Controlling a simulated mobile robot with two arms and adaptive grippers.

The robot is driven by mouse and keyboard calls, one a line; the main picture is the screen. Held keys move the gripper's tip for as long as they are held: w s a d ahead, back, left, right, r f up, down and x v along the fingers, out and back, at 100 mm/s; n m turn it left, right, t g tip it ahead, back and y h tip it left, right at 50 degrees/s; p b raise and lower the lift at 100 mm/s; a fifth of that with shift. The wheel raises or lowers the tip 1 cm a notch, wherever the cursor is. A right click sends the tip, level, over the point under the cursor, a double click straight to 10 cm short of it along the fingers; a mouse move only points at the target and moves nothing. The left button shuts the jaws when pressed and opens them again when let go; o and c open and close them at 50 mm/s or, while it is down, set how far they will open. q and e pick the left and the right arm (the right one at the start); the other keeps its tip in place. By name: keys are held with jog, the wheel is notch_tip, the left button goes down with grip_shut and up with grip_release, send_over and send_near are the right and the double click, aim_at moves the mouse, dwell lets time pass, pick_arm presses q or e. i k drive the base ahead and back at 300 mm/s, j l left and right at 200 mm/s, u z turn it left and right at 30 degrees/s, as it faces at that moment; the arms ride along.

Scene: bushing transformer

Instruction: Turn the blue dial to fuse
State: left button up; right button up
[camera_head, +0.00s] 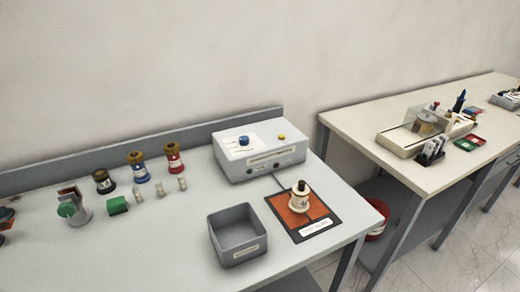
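The blue dial (244,140) is a small round knob on the top face of a white control box (262,160) at the back right of the near table. Small label marks are printed to the left of the dial, too small to read. A yellow button (281,137) sits to the right of the dial on the same box. Neither my left nor my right gripper shows in the head view, and nothing touches the dial.
A grey open bin (238,252) and an orange pad (279,205) with a cream bushing (299,199) stand before the box. Several coloured spools and parts, including a blue spool (139,168), line the left. A second workbench (370,118) stands right, beyond a gap.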

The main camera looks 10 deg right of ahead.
aim_at(243, 141)
jog(key=l+u, duration=0.15)
jog(key=u, duration=0.25)
jog(key=i+l+u, duration=0.1)
jog(key=u, duration=0.35)
jog(key=l+u, duration=0.25)
jog(key=u, duration=0.15)
